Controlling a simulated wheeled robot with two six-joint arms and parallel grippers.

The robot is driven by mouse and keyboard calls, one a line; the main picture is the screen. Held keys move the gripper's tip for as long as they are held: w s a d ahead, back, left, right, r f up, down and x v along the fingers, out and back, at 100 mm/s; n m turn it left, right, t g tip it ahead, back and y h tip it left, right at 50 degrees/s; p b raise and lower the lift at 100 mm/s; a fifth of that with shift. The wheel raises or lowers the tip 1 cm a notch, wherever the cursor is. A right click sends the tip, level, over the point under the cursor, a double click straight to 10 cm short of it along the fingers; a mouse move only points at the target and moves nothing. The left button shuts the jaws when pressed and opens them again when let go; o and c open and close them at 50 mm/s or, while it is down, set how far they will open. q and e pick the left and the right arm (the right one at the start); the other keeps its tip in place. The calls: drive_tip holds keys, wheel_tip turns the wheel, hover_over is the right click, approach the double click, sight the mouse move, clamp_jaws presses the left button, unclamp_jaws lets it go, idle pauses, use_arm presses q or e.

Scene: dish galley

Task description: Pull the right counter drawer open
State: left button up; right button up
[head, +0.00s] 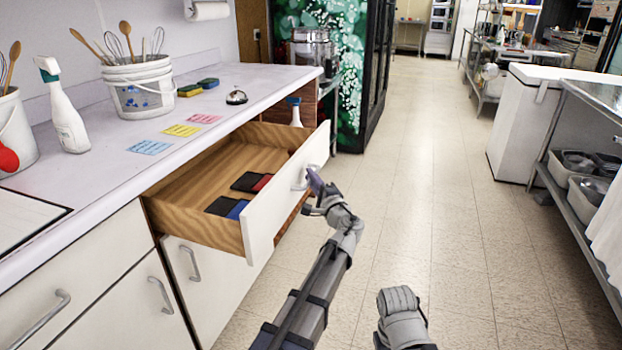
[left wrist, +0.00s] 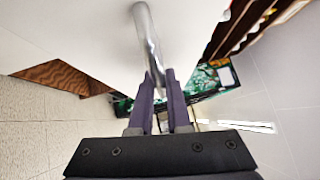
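The right counter drawer (head: 272,208) stands well open, its white front pulled out from the counter and its wooden inside showing. Dark, red and blue flat items (head: 228,206) lie inside it. Its metal handle (head: 299,180) is on the outer face of the front. My left gripper (head: 314,190) is at the handle. In the left wrist view, the purple fingers (left wrist: 161,82) are close together on either side of the handle bar (left wrist: 147,32), closed around it. My right gripper is out of view; only a grey part of my right arm shows at the bottom.
The counter (head: 110,165) holds a spray bottle (head: 64,110), utensil buckets (head: 140,88), sponges (head: 198,87), colored notes and a bell (head: 236,97). Closed cabinet fronts sit below. The tiled floor (head: 420,150) to the right is clear. A white chest (head: 530,125) and shelving stand farther right.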

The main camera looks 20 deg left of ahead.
use_arm(q)
drive_tip(key=o, duration=0.4)
drive_tip(key=shift+o, duration=0.2)
drive_tip(key=b+v, duration=0.1)
drive_tip(key=v, duration=0.6)
drive_tip(key=shift+s+d+f, duration=0.15)
drive_tip(key=shift+s+d, duration=0.1)
drive_tip(key=shift+s, duration=0.05)
